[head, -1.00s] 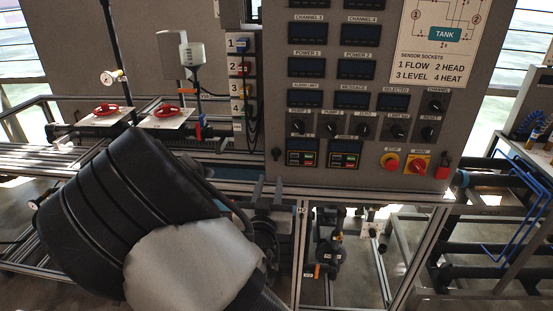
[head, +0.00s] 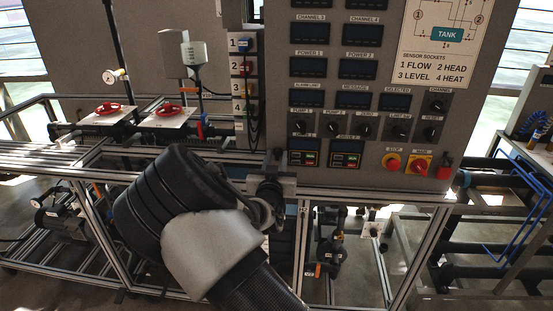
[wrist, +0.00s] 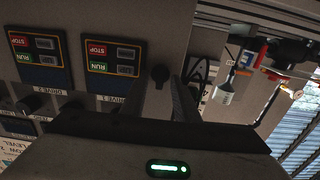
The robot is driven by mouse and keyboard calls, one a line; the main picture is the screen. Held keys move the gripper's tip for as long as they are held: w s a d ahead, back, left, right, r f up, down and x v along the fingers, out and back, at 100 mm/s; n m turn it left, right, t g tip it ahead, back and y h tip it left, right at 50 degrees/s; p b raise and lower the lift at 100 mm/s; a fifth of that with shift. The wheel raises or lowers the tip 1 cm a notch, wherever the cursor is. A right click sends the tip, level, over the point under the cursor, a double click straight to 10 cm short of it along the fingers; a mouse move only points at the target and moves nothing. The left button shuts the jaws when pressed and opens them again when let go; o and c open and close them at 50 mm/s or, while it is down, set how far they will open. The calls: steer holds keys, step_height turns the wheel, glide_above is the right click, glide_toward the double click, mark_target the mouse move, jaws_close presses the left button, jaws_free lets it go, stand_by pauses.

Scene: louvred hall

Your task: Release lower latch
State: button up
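The lower latch is a small black knob on the lower left edge of the grey control panel. In the head view the latch (head: 277,154) shows just above my gripper (head: 269,173). In the wrist view, which sees the panel upside down, the latch (wrist: 160,73) is near the tips of my gripper's fingers (wrist: 170,85). The two dark fingers stand apart with a gap between them, and nothing shows held in it. I cannot tell whether a finger touches the latch. No upper latch can be made out.
The control panel (head: 345,178) has drive switches (head: 303,158), knobs, a red stop button (head: 391,161) and a red-yellow main switch (head: 417,166) right of the latch. Numbered sockets with cables (head: 241,70) are on the left. A metal frame (head: 110,230) runs below.

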jaws_close()
steer(key=shift+n, duration=0.4)
steer(key=shift+f+n+b, duration=0.1)
steer(key=shift+n+b, duration=0.55)
steer(key=shift+n, duration=0.35)
steer(key=n, duration=0.7)
steer(key=n+b, duration=0.1)
steer(key=n, duration=0.7)
steer(key=shift+a+f, duration=0.1)
steer(key=shift+a, duration=0.1)
